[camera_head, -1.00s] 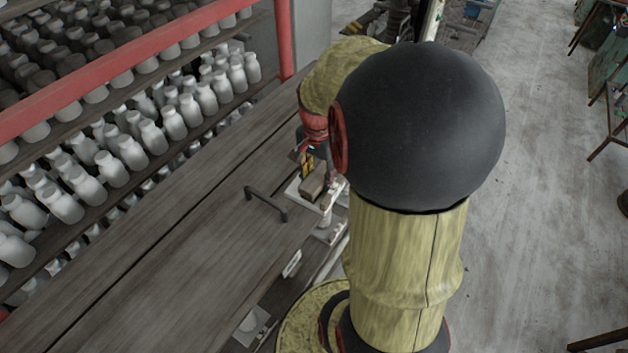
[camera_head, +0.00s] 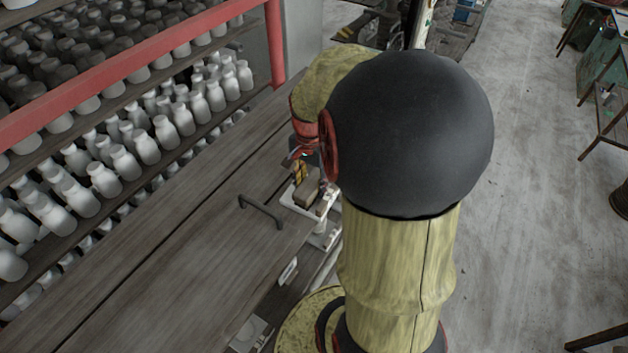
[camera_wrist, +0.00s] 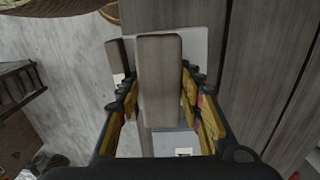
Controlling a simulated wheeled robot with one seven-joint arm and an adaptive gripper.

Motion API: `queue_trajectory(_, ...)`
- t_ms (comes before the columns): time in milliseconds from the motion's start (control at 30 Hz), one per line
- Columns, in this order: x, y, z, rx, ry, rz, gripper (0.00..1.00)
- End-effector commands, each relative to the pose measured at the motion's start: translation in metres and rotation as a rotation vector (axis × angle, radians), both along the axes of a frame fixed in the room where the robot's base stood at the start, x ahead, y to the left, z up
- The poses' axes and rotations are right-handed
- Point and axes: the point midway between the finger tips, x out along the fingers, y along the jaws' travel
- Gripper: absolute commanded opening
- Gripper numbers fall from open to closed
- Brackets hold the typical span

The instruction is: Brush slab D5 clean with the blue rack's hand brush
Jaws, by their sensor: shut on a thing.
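A brown wooden block (camera_wrist: 158,85), which looks like the hand brush's body, is between the yellow-padded fingers of my gripper (camera_wrist: 155,100) in the wrist view. My gripper is shut on it. No bristles show. In the head view my gripper (camera_head: 303,168) is small and partly hidden behind my arm, with the block (camera_head: 308,188) just below it. The block is over a pale plate (camera_head: 289,198) beside the dark wooden table. The plate also shows behind the block in the wrist view (camera_wrist: 196,42). Whether it is slab D5 or part of a rack, I cannot tell; no label is readable.
The wooden table (camera_head: 190,255) has a dark bar handle (camera_head: 262,211) near its right edge. A red-framed shelf (camera_head: 130,62) with many white bottles stands behind it. Another pale plate (camera_head: 250,333) is low beside the table. Floor (camera_head: 535,200) on the right is open.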

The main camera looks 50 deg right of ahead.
Motion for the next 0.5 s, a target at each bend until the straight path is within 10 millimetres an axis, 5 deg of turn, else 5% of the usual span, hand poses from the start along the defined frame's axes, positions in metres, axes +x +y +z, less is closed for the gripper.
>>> queue_trajectory(500,-0.003,0.030,-0.002,0.002,0.001,0.002,0.17)
